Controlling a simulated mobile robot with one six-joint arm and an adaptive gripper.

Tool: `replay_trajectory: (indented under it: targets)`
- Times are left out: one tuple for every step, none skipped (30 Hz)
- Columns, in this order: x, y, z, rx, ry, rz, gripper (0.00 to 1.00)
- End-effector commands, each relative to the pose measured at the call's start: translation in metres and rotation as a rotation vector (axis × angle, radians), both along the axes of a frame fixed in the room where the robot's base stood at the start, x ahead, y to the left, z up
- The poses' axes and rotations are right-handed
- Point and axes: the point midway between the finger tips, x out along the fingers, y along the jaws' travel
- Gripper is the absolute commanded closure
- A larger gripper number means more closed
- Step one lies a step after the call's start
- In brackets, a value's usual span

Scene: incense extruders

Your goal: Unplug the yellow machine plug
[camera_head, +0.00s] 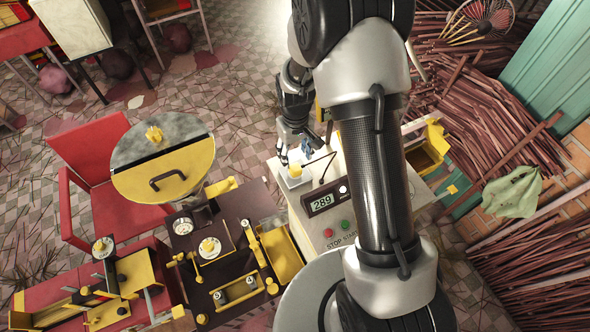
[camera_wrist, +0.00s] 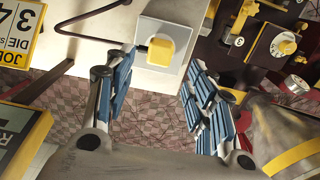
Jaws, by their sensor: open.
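The yellow plug (camera_wrist: 160,52) sits in a pale grey socket box (camera_wrist: 172,30) on the cream machine cabinet, and a dark cable (camera_wrist: 95,18) runs off to its left. In the head view the yellow plug (camera_head: 295,170) is at the top left of the cabinet (camera_head: 350,228). My gripper (camera_wrist: 155,105) is open and empty, with blue ribbed pads. In the wrist view its fingers stand apart to the lower left and lower right of the plug. In the head view my gripper (camera_head: 297,150) is just above and beside the plug, and contact cannot be told.
A display reading 289 (camera_head: 322,203) and green and red buttons (camera_head: 346,225) are on the cabinet. A dark extruder bench (camera_head: 235,215) stands to the left, with a round yellow hopper (camera_head: 165,170). Bundled sticks (camera_head: 490,120) lie to the right.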

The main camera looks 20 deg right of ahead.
Motion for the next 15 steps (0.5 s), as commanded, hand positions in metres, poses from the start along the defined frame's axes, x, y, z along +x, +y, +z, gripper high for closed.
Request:
replay_trajectory:
  targets:
    - [0.0, 0.0, -0.01, 0.0, 0.001, 0.0, 0.5]
    - [0.0, 0.0, -0.014, 0.0, 0.001, 0.0, 0.5]
    - [0.0, 0.0, -0.019, 0.0, 0.002, 0.0, 0.5]
    - [0.0, 0.0, -0.023, 0.0, 0.002, 0.0, 0.5]
    - [0.0, 0.0, -0.028, 0.0, 0.002, 0.0, 0.5]
    - [-0.001, 0.0, -0.034, 0.0, 0.002, 0.0, 0.5]
    - [-0.001, 0.0, -0.039, 0.0, 0.002, 0.0, 0.5]
    - [0.0, 0.0, -0.044, 0.0, 0.001, 0.0, 0.5]
    - [0.0, 0.0, -0.051, 0.0, 0.001, 0.0, 0.5]
    - [0.0, 0.0, -0.055, 0.0, 0.001, 0.0, 0.5]
    - [0.0, 0.0, -0.059, 0.0, 0.0, 0.0, 0.5]
    - [0.0, 0.0, -0.063, 0.0, 0.0, 0.0, 0.5]
    - [0.0, 0.0, -0.066, 0.0, 0.0, 0.0, 0.5]
    - [0.0, 0.0, -0.069, 0.0, 0.0, 0.0, 0.5]
    - [0.0, 0.0, -0.071, 0.0, 0.0, 0.0, 0.5]
